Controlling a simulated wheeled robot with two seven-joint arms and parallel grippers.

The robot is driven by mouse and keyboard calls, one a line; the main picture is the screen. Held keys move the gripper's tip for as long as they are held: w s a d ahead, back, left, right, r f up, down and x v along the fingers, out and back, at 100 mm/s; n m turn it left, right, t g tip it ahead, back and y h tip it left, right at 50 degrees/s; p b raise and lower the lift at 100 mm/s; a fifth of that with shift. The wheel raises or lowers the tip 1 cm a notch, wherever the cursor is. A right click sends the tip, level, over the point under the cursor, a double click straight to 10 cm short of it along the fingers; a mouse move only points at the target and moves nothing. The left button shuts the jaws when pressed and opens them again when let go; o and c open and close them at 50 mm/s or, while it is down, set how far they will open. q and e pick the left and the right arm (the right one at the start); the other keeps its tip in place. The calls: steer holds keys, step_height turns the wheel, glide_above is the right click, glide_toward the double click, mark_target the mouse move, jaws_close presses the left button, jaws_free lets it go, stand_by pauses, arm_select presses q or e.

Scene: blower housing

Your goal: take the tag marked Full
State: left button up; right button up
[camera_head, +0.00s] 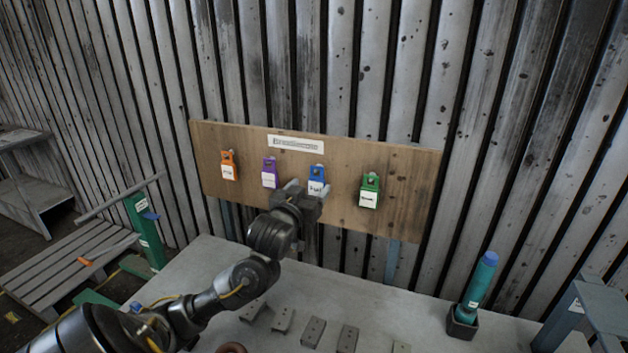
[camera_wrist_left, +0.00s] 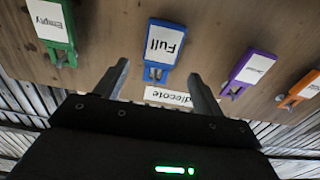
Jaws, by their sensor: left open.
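The blue tag marked Full (camera_head: 317,174) hangs on a wooden board (camera_head: 411,185), between a purple tag (camera_head: 270,173) and a green tag (camera_head: 370,190). It also shows upside down in the left wrist view (camera_wrist_left: 164,46), its white label reading Full. My left gripper (camera_head: 308,187) is open and empty in front of the board, close to the blue tag. In the wrist view its two fingers (camera_wrist_left: 159,70) point at the board, with the blue tag's hanging end lying between their tips in the picture. Contact cannot be told. My right gripper is not in view.
An orange tag (camera_head: 229,166) hangs at the board's left. The green tag reads Empty in the wrist view (camera_wrist_left: 52,26). A label strip (camera_head: 296,145) sits above the tags. Below stands a grey table (camera_head: 400,305) with several small metal blocks and a teal bottle (camera_head: 478,285).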

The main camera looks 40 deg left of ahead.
mark_target(316, 180)
arm_select(q)
steer(key=p+x, duration=0.1)
steer(key=x, duration=0.3)
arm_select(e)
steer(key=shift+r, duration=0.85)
arm_select(q)
steer(key=c, duration=1.1)
steer(key=shift+o, duration=0.2)
steer(key=shift+r, duration=0.1)
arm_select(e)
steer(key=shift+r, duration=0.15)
arm_select(q)
steer(key=shift+d+r+p, duration=0.1)
steer(key=shift+r+p, duration=0.45)
steer(key=shift+p, duration=0.35)
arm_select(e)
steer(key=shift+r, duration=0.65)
